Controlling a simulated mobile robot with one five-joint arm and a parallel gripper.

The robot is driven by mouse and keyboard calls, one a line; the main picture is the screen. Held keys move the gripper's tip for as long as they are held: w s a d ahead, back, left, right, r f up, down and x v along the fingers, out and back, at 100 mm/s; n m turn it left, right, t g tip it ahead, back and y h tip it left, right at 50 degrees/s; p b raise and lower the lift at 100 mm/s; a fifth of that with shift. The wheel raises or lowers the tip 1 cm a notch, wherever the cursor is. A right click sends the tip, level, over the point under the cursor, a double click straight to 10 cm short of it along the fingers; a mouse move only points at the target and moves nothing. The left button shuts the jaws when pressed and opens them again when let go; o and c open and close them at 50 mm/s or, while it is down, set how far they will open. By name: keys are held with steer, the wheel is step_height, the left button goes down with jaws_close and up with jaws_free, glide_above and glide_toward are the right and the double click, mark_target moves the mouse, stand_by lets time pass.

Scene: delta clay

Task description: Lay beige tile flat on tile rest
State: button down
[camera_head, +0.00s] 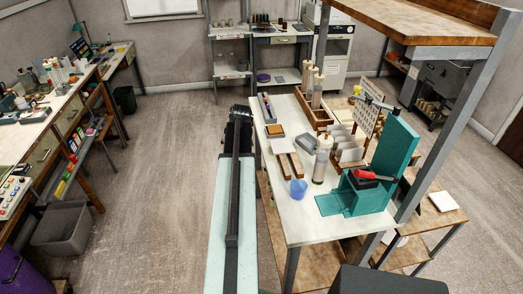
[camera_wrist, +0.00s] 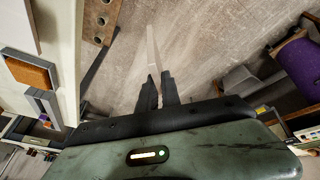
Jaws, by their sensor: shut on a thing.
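In the wrist view my gripper (camera_wrist: 158,82) has its two dark fingers close together. They are shut on a thin pale beige strip (camera_wrist: 152,48), which looks like the beige tile seen edge-on, held out over the floor. In the head view the dark end of my arm (camera_head: 240,115) is just left of the white table; its fingers and the tile cannot be made out there. Two parallel wooden strips (camera_head: 294,165) lie on the table, probably the tile rest; they look bare.
The white table (camera_head: 310,220) carries an orange-brown pad (camera_head: 275,130), a blue cup (camera_head: 298,189), a pale bottle (camera_head: 320,167), a wooden rack with rollers and a teal press (camera_head: 390,160). The pad also shows in the wrist view (camera_wrist: 28,72). Floor left of my arm is clear.

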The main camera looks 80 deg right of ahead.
steer(key=f+b, duration=0.1)
steer(key=s+f+g+h+b, duration=0.1)
steer(key=s+f+h+b, duration=0.1)
steer(key=f, duration=0.1)
steer(key=shift+a+f+m, duration=0.1)
steer(key=shift+a+m, duration=0.2)
steer(key=shift+m, duration=0.1)
steer(key=s+a+r+m+g+h+b, duration=0.2)
steer(key=s+r+m+g+h+b, duration=0.1)
steer(key=s+r+g+h+b, duration=0.9)
steer(key=g+y+b, duration=0.3)
steer(key=y+b, duration=0.1)
steer(key=b, duration=0.3)
glide_above(278, 171)
steer(key=w, duration=0.1)
step_height(278, 171, down, 10)
steer(key=shift+a+r, duration=0.1)
steer(key=shift+a, duration=0.05)
steer(key=shift+s+f+b, duration=0.3)
steer(key=shift+f+b, duration=0.35)
steer(key=shift+f, duration=0.2)
steer(key=shift+s+f, duration=0.1)
steer(key=shift+f, duration=0.1)
steer(key=shift+s+b, duration=0.1)
steer(key=shift+b, duration=0.2)
